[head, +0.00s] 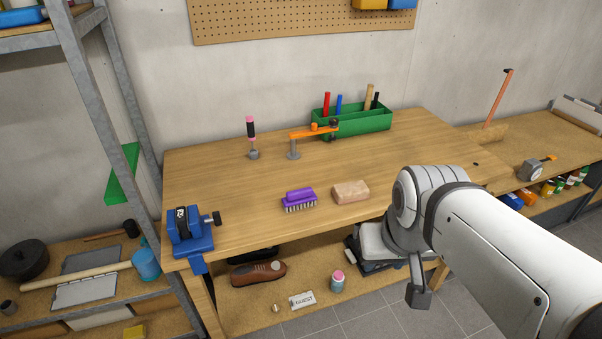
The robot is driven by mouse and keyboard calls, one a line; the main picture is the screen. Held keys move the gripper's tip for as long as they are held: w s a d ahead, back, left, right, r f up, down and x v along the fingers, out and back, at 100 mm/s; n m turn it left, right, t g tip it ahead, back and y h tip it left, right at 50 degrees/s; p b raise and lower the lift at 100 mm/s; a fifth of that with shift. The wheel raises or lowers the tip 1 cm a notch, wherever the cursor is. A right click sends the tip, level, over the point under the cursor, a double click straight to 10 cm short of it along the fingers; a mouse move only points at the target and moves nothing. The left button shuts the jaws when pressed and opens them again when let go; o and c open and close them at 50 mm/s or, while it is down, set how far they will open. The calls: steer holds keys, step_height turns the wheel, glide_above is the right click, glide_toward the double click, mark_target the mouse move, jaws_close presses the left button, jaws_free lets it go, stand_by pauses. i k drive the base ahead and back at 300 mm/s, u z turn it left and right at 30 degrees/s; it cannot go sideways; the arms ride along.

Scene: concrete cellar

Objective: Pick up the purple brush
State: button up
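The purple brush (299,196) lies on the wooden workbench (240,232), near its front middle. Its purple back and handle face up, and its pale bristles point down and show along the front. My gripper (418,292) is at the end of my white arm, lower right of the brush and in front of the bench edge, well apart from the brush. Its fingers are mostly hidden by the arm, so I cannot tell whether it is open or shut.
A tan block (350,191) lies close to the brush's right. A blue vise (190,231) is at the front left corner. An orange-armed clamp (312,134), a pink-and-black-handled tool (251,137) and a green tool box (352,122) stand behind. Shoes (258,273) lie on the lower shelf.

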mark_target(306, 196)
steer(key=i, duration=0.9)
steer(key=u, duration=0.05)
